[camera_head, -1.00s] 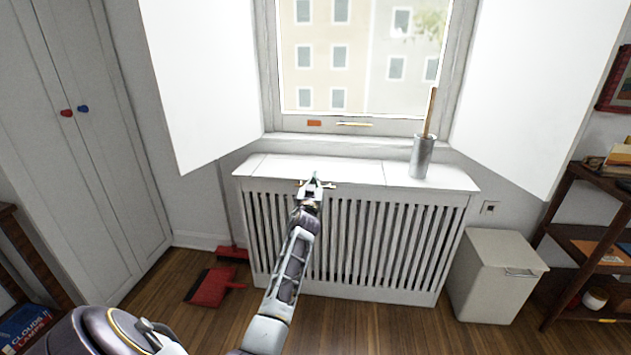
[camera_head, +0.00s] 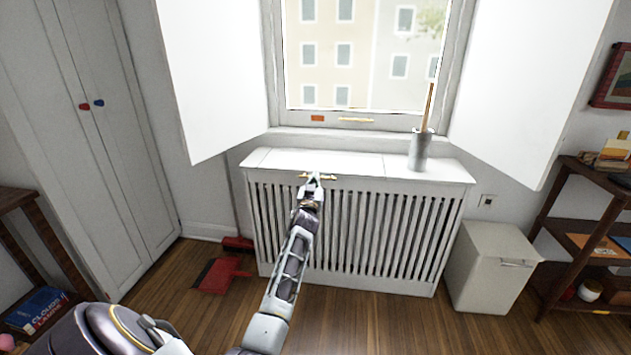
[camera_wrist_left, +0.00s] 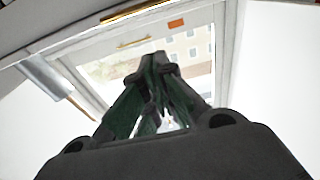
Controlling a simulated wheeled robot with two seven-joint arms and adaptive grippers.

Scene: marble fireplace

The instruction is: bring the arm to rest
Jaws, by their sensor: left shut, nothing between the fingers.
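My left gripper (camera_head: 316,178) is in front of the white radiator cover (camera_head: 350,230), near the front edge of its top. In the left wrist view my left gripper (camera_wrist_left: 158,62) has its fingers together with nothing between them, seen against the window. A thin gold bar (camera_head: 318,177) shows beside the fingertips in the head view. I cannot tell whether the gripper touches it. My right gripper is not in view.
A metal holder (camera_head: 420,152) with a wooden handle stands on the right of the cover's top. Open white shutters (camera_head: 212,75) flank the window. A lidded bin (camera_head: 490,268) and dark shelf (camera_head: 585,225) stand right. A red dustpan (camera_head: 217,275) lies on the floor.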

